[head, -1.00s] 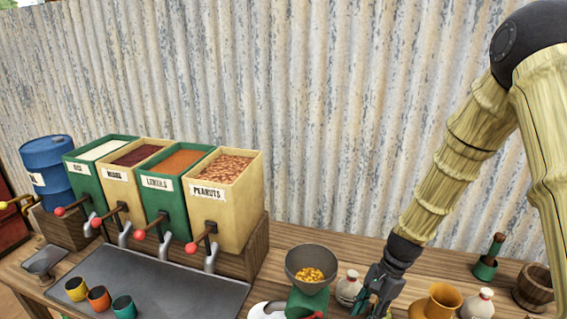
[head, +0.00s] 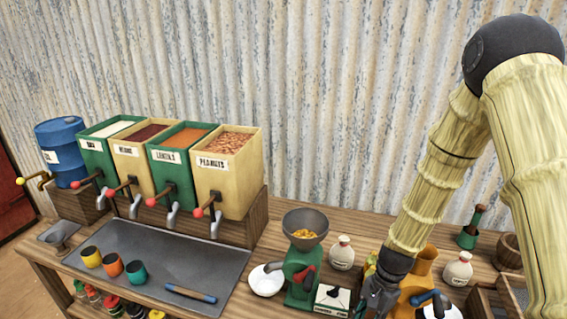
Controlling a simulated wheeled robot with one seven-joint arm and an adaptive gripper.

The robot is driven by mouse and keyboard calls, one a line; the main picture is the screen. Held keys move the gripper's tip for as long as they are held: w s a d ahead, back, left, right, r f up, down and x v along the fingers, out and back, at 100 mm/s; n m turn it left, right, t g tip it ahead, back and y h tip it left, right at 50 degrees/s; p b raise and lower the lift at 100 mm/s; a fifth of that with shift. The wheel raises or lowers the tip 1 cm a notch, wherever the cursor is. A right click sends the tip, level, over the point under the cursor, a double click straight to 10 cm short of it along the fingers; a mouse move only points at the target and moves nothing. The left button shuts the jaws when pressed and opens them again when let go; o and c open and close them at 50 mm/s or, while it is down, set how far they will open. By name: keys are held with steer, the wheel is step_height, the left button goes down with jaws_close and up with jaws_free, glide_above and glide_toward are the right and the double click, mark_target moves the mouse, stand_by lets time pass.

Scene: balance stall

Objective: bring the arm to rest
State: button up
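Bins of grain with red-knobbed levers, such as the peanuts bin (head: 228,185), stand at the back left. Three cups, including a teal one (head: 137,272), stand on the grey mat (head: 190,262). White bottles (head: 457,272) and a wooden crate (head: 490,302) crowd the right side.

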steer(key=s+f+n+t+h, duration=0.1)
steer(key=s+f+n, duration=0.55)
steer(key=s, duration=0.75)
steer(key=s+f+n+t+h, duration=0.1)
steer(key=s+f+n, duration=0.3)
steer(key=s+f, duration=0.75)
step_height(320, 180, down, 8)
steer(key=s+b, duration=0.1)
steer(key=b, duration=0.8)
steer(key=shift+s+d+r+h, duration=0.15)
steer(key=shift+d+r+h, duration=0.1)
steer(key=shift+h, duration=0.05)
